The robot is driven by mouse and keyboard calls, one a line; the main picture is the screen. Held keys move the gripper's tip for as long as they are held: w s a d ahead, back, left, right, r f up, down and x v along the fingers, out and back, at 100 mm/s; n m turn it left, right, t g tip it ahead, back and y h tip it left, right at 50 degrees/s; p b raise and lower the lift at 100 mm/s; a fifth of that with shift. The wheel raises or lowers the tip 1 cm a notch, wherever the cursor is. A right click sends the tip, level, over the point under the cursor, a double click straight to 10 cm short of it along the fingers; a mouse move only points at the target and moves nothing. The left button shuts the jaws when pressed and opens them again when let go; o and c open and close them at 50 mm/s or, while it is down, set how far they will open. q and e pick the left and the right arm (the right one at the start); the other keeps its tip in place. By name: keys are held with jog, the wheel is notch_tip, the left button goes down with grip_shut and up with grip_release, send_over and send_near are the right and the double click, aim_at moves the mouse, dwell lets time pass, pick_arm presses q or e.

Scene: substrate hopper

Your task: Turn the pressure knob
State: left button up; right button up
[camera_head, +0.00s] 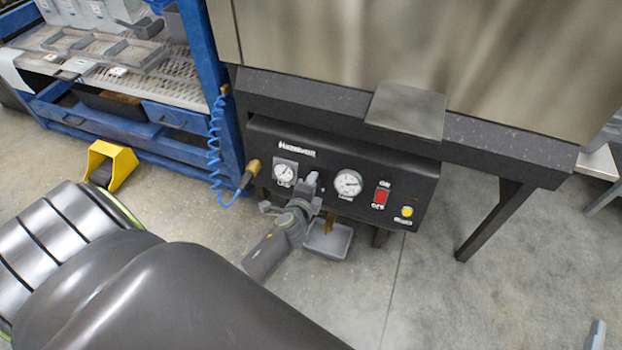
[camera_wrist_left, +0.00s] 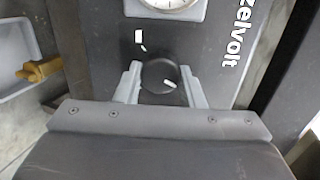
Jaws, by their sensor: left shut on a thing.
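The black control panel (camera_head: 345,175) hangs under the large metal hopper. The round black pressure knob (camera_wrist_left: 159,76) shows in the left wrist view, below a white gauge (camera_wrist_left: 170,3). Its white pointer mark is toward the lower right of the knob in that view. My left gripper (camera_wrist_left: 160,80) has one finger on each side of the knob and is shut on it. In the head view my left gripper (camera_head: 308,188) is at the panel between the two gauges and hides the knob. My right gripper is not clearly in view.
The panel also carries a left gauge (camera_head: 285,173), a right gauge (camera_head: 347,184), a red switch (camera_head: 380,196) and a yellow button (camera_head: 407,211). A grey tray (camera_head: 330,240) is below. A blue coiled hose (camera_head: 215,150) hangs left, near a yellow pedal guard (camera_head: 112,160).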

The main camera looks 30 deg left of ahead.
pick_arm(q)
jog(key=o, duration=1)
jog(key=shift+s, duration=0.1)
pick_arm(e)
jog(key=shift+f, duration=0.1)
pick_arm(q)
jog(key=shift+p+v, duration=1.75)
jog(key=shift+v, duration=6.85)
pick_arm(e)
jog(key=s+a+f+g+y, duration=0.1)
jog(key=s+a+f+g, duration=0.1)
jog(key=s+f+g, duration=0.4)
jog(key=s+a+f+g+y, duration=0.1)
jog(key=s+f+g+y, duration=0.1)
jog(key=s+f+g, duration=0.5)
jog(key=shift+s+a+f+m, duration=0.35)
jog(key=shift+s+f, duration=0.25)
jog(key=shift+f, duration=1.2)
